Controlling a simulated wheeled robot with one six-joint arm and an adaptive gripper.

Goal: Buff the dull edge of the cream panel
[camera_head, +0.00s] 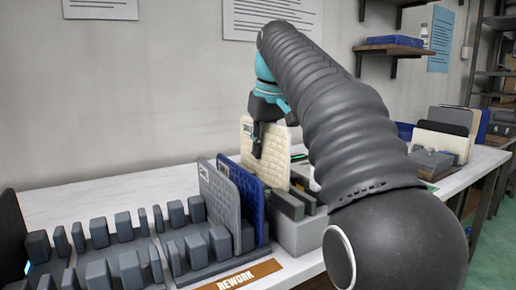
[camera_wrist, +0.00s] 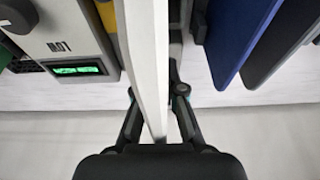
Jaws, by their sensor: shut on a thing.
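The cream panel (camera_head: 277,152) stands upright with a quilted face, behind the blue and grey panels of the rack. My gripper (camera_head: 257,140) is shut on the cream panel near its upper left part. In the wrist view the panel shows edge-on as a pale upright strip (camera_wrist: 148,60), with my gripper's fingers (camera_wrist: 156,95) on both sides of it. The panel's lower edge is hidden in the head view, so I cannot tell whether it touches anything below. I cannot make out which edge is dull.
A grey panel (camera_head: 219,198) and a blue panel (camera_head: 251,198) stand in the slotted rack marked REWORK (camera_head: 240,278). A grey block (camera_head: 300,236) stands right of them. A unit with a green display (camera_wrist: 78,69) is beside the panel. More panels (camera_head: 440,140) stand far right.

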